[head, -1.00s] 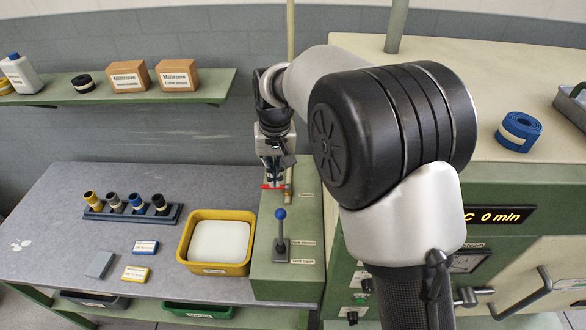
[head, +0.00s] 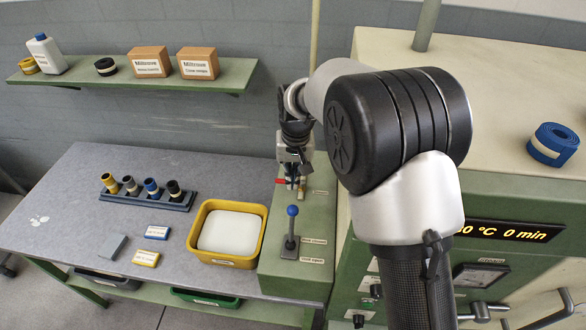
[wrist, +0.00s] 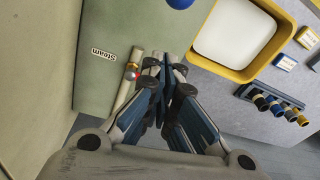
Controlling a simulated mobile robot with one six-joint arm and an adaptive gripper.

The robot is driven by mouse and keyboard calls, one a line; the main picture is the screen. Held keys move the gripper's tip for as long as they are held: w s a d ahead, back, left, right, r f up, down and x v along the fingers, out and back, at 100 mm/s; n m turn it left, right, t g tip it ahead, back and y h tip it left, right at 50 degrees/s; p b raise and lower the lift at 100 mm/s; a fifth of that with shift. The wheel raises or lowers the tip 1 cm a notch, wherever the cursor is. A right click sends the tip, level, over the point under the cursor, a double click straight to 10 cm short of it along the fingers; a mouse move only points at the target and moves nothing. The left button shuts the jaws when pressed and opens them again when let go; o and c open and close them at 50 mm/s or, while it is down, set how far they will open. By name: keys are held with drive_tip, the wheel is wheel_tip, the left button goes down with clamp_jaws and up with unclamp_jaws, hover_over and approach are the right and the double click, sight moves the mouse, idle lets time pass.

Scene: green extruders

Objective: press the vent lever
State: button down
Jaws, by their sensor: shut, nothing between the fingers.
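My gripper (wrist: 168,66) is shut and empty, just beside that pipe. Whether it touches the red part I cannot tell.
A yellow tray (head: 207,256) with white contents stands left of the green box. A dark rack (head: 147,196) holds several coloured rolls on the grey bench (head: 70,225). A shelf (head: 130,83) runs along the back wall. A cream-topped machine (head: 490,100) stands at the right.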

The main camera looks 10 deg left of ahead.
drive_tip(key=shift+s+d+f, duration=0.2)
drive_tip(key=shift+s+f, duration=0.5)
drive_tip(key=shift+s, duration=0.15)
drive_tip(key=shift+s+d+f, duration=0.15)
drive_tip(key=shift+s+f, duration=0.5)
drive_tip(key=shift+s, duration=0.15)
drive_tip(key=shift+w, duration=0.1)
